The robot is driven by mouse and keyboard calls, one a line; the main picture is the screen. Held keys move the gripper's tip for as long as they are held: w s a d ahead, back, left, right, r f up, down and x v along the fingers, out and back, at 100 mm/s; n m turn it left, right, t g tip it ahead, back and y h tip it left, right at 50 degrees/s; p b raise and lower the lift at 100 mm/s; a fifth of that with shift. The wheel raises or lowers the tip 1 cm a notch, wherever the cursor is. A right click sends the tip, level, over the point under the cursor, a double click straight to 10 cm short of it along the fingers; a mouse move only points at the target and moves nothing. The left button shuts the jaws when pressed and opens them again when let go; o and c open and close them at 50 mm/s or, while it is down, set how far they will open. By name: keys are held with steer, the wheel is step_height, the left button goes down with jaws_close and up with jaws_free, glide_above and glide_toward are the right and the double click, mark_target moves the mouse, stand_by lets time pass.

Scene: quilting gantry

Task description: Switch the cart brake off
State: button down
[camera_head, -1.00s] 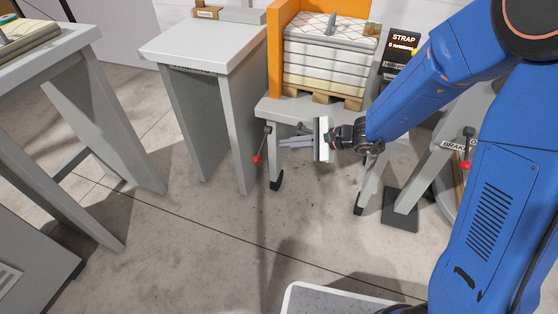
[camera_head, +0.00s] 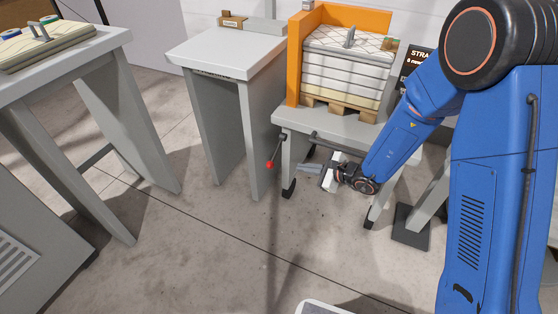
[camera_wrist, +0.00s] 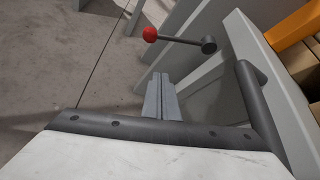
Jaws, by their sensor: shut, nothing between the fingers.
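The cart (camera_head: 345,126) is a grey table on legs. Its brake lever (camera_head: 277,152) is a dark rod at the front left corner, slanting down from its pivot to a red ball knob (camera_head: 270,164). In the wrist view the knob (camera_wrist: 149,34) is at upper centre, with the rod running right to its pivot (camera_wrist: 209,44). My gripper (camera_head: 303,167) is shut and empty, to the right of the knob at about its height in the picture. In the wrist view its fingers (camera_wrist: 160,80) point toward the lever, apart from it.
The cart carries an orange frame (camera_head: 297,60) and a stack of white layers (camera_head: 345,75) on a pallet. A dark bar (camera_wrist: 255,95) runs along the cart edge beside my fingers. A grey table (camera_head: 225,48) stands left. Open floor (camera_head: 215,240) lies in front.

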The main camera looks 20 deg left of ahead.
mark_target(276, 152)
steer(key=shift+a, duration=0.15)
steer(key=x, duration=1)
steer(key=shift+s+a+r, duration=0.15)
steer(key=shift+s+r, duration=0.05)
steer(key=shift+r, duration=0.4)
steer(key=shift+s+a+r, duration=0.2)
steer(key=shift+r, duration=0.4)
steer(key=shift+s+a+r, duration=0.15)
steer(key=shift+s+r, duration=0.1)
steer(key=shift+r, duration=0.35)
steer(key=shift+s+r+m+g, duration=0.15)
steer(key=shift+s+r+m, duration=0.1)
steer(key=shift+r, duration=0.6)
steer(key=shift+s+r+m+g, duration=0.15)
steer(key=shift+s+r, duration=0.1)
steer(key=shift+r, duration=0.6)
steer(key=shift+f, duration=0.1)
